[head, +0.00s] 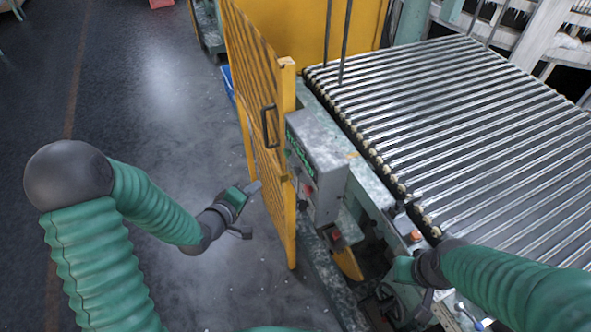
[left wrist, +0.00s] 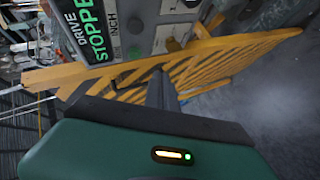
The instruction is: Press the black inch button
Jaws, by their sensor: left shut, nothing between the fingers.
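A grey control box (head: 318,150) with a green-lettered black label stands beside the yellow gate in the head view. In the left wrist view its panel (left wrist: 145,15) shows at the top, with the words DRIVE, STOPPED and INCH. A small round control (left wrist: 172,44) and a dark spot sit near the INCH label; I cannot tell which is the black inch button. My left gripper (head: 254,187) is shut and empty, left of the gate and apart from the box. Its fingers (left wrist: 160,88) point toward the gate. My right gripper is at the lower right, its fingers unclear.
The yellow slatted gate (head: 262,85) with a black handle stands between my left gripper and the box. The floor at left is clear.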

